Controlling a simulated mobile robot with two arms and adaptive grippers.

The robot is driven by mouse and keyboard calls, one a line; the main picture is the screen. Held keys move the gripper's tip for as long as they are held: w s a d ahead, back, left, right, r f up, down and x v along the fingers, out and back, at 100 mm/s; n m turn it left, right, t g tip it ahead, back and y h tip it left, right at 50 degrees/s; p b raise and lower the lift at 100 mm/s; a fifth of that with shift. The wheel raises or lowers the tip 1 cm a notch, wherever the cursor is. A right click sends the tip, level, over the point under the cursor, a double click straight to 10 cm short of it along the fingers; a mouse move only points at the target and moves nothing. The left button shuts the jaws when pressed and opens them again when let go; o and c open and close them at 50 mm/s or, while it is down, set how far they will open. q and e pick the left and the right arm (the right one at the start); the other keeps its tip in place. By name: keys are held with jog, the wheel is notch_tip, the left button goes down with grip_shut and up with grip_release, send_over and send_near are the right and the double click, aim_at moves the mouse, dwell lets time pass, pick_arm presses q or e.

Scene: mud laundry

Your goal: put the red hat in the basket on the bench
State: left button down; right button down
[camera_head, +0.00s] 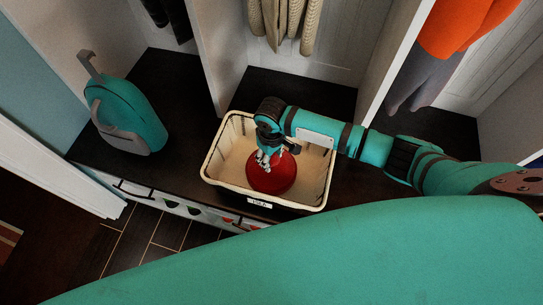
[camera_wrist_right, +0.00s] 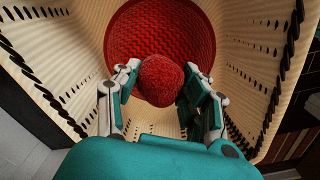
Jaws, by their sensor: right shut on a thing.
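The red hat (camera_head: 272,174) is inside the cream basket (camera_head: 322,172) on the dark bench (camera_head: 180,140). In the right wrist view the hat (camera_wrist_right: 160,30) has a knitted body and a round pompom on top. My right gripper (camera_head: 266,158) reaches down into the basket from the right. In the wrist view the right gripper (camera_wrist_right: 160,88) is shut on the pompom, with a finger on each side. I cannot tell whether the hat touches the basket floor. My left gripper is not in view.
A teal backpack (camera_head: 127,115) stands on the bench to the left. White partitions (camera_head: 213,50) rise behind the basket. Clothes hang above, including an orange top (camera_head: 465,25) at the upper right. The bench between backpack and basket is clear.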

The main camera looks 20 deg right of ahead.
jog(key=c, duration=0.7)
grip_release()
jog(key=shift+f, duration=0.1)
notch_tip(320, 180, up, 12)
jog(key=p, duration=0.1)
